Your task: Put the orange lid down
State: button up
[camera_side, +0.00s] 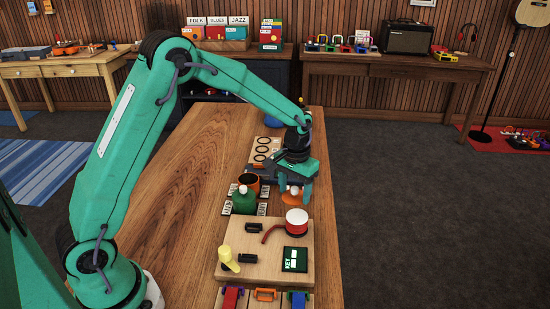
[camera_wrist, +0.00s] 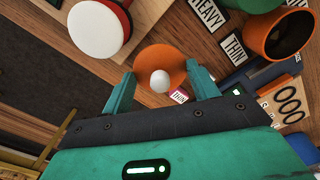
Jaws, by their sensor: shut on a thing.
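The orange lid (camera_wrist: 163,63) is a round disc with a white knob (camera_wrist: 160,81) on it. My gripper (camera_wrist: 160,92) is shut on the lid, with the white knob between its two teal fingers in the wrist view. In the side view my gripper (camera_side: 294,194) holds the orange lid (camera_side: 292,199) over the right part of the table, just behind the wooden board. I cannot tell whether the lid touches the table. An orange pot (camera_side: 250,181) with a dark inside stands to the left; in the wrist view it is open at the top (camera_wrist: 282,36).
A green lidded pot (camera_side: 244,202) stands near the orange one, among word labels. The table's left half (camera_side: 180,190) is clear.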

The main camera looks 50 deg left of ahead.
aim_at(294, 198)
jog(key=shift+f, duration=2.75)
jog(key=shift+f, duration=0.15)
jog(key=o, duration=0.7)
notch_tip(294, 198, up, 12)
jog(key=shift+r, duration=0.15)
jog(key=shift+r, duration=0.1)
